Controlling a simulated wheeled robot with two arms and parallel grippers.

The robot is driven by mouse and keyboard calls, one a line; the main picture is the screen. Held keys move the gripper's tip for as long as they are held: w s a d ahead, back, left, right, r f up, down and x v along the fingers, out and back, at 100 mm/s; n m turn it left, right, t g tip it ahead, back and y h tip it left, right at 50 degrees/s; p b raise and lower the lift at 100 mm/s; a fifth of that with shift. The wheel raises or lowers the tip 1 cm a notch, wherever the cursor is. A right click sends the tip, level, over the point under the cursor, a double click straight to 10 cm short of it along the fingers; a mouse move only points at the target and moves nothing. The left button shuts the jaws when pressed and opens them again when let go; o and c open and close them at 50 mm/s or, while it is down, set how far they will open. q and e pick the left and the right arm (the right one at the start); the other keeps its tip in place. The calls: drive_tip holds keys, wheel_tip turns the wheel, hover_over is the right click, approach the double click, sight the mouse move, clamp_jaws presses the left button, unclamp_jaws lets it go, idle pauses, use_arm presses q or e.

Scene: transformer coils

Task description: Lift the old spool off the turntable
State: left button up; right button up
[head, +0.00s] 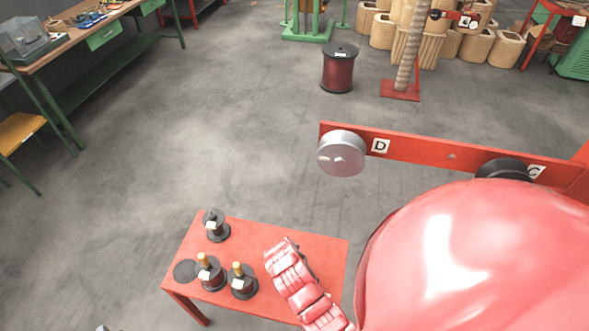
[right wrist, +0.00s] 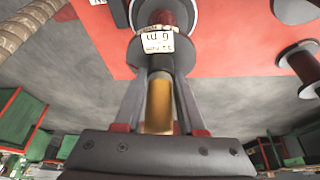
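In the right wrist view my right gripper (right wrist: 160,85) has its two fingers closed around the brass post (right wrist: 159,105) of a spool. The spool (right wrist: 168,14) has dark flanges, a dark red winding and a white label, and appears upside down in that view, against a red surface. A red beam (head: 420,148) in the head view carries labels D and C, a silver disc (head: 341,154) at D and a black round part (head: 502,168) at C. A glossy red shape hides my right gripper in the head view.
A red table (head: 250,232) holds a black spool (head: 216,225), a dark flat disc (head: 186,271) and two brass-posted spools (head: 210,272) (head: 243,284). A large drum (head: 338,70) stands on the floor beside a rope-wrapped column (head: 410,50).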

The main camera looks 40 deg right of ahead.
clamp_jaws()
idle(0.9)
